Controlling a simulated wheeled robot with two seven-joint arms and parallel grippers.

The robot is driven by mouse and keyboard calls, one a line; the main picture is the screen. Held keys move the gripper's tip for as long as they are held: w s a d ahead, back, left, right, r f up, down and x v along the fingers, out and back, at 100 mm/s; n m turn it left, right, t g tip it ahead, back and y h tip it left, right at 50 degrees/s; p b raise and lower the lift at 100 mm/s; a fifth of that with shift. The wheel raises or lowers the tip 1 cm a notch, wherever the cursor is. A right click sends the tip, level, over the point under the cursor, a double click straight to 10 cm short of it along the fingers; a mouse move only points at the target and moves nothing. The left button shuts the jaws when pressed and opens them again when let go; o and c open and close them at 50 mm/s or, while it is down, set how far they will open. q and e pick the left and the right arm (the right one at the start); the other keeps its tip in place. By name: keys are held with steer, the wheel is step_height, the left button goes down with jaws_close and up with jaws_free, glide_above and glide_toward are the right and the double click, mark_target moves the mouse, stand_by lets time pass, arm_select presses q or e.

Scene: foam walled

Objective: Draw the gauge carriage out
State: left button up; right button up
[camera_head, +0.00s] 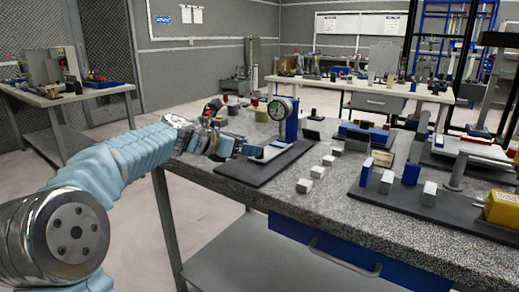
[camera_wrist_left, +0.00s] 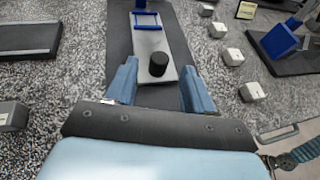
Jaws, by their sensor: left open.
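The gauge carriage (camera_wrist_left: 150,42) is a light grey slide plate with a black knob (camera_wrist_left: 158,65) near its close end and a blue frame farther along. It lies on a dark base (camera_wrist_left: 120,22). In the head view the round dial gauge (camera_head: 279,109) stands on a blue post over this carriage (camera_head: 266,153). My left gripper (camera_wrist_left: 159,70) is open, its two blue fingers on either side of the knob, with gaps visible. In the head view my left gripper (camera_head: 228,146) is at the base's left end. My right gripper is in neither view.
Several small grey blocks (camera_head: 304,185) lie on the speckled bench right of the base. Another dark base (camera_head: 400,202) with blue and grey blocks and a yellow part is farther right. Dark and red items (camera_head: 213,106) stand behind my left gripper.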

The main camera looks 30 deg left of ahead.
arm_select(q)
steer(key=x, duration=0.5)
steer(key=shift+w, duration=0.1)
jaws_close()
